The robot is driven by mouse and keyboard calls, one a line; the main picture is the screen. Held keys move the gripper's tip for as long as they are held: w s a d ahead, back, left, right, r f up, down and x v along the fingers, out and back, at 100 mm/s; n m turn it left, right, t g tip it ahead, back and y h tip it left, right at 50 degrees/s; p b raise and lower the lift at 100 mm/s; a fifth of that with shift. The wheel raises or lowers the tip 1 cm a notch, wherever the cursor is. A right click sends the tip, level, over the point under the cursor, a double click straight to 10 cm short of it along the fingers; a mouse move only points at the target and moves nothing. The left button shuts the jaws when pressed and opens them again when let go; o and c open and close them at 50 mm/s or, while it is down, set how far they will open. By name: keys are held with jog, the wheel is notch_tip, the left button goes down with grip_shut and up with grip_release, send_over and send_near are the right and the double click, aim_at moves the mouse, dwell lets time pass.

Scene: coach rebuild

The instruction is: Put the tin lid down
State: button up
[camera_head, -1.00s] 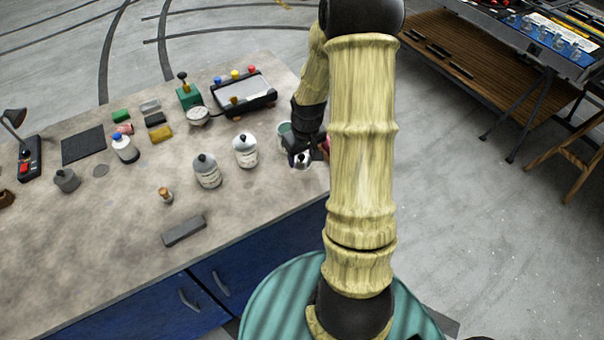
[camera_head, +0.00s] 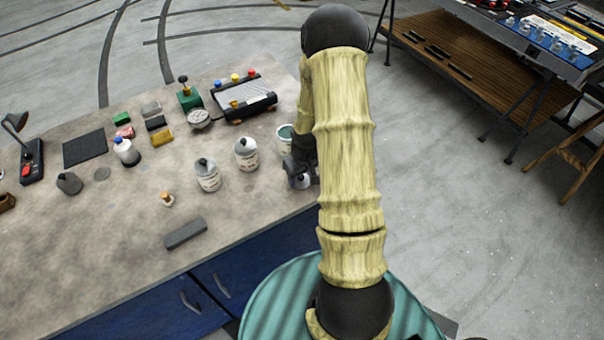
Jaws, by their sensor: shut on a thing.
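My gripper (camera_head: 301,173) is at the right end of the workbench, partly hidden behind my own arm. It is shut on the tin lid (camera_head: 302,182), a small pale disc low at the fingers, near the bench's front right edge. I cannot tell whether the lid touches the bench top. An open tin (camera_head: 284,132) with teal contents stands just behind the gripper, partly covered by it.
Two white tins with dark-knobbed tops, a nearer one (camera_head: 208,175) and a farther one (camera_head: 246,154), stand left of the gripper. A grey block (camera_head: 185,233) and a small wooden-topped item (camera_head: 167,200) lie nearer the front. Bare bench top (camera_head: 255,205) lies left of the lid.

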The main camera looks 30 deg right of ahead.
aim_at(304, 184)
jog(key=shift+f, duration=0.2)
jog(key=o, duration=0.9)
jog(key=shift+r, duration=0.1)
jog(key=shift+o, duration=0.2)
jog(key=shift+r, duration=0.15)
notch_tip(304, 184, up, 12)
jog(key=s+b, duration=0.1)
jog(key=b, duration=0.1)
jog(key=shift+s, duration=0.3)
